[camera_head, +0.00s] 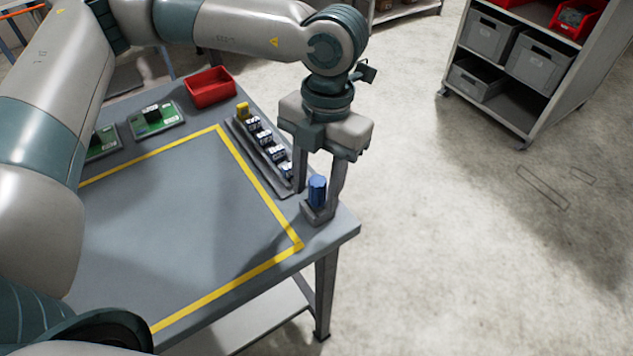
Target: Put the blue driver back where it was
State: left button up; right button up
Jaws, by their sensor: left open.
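The blue driver (317,187) stands upright at the right corner of the grey table (190,215). Its lower end is in or at a small grey holder (313,215), and only its blue upper part shows. My left gripper (319,196) points down over it from above, open, with one finger on each side of the driver. I cannot tell whether either finger touches it. My right gripper is not in view.
A grey rack (246,149) with several small dark-and-white parts and a yellow one lies just left of my gripper. A red bin (211,87) and green boards (156,118) are behind. The yellow-outlined area is clear. A shelf (540,70) stands far right.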

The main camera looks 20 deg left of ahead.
pick_arm(q)
jog(key=shift+r+p, duration=0.6)
jog(key=shift+p, duration=0.15)
notch_tip(320, 180, up, 12)
jog(key=w+b, duration=0.1)
jog(key=b, duration=0.1)
jog(key=shift+w+d+b, duration=0.25)
jog(key=shift+w+b, duration=0.05)
jog(key=shift+w, duration=0.05)
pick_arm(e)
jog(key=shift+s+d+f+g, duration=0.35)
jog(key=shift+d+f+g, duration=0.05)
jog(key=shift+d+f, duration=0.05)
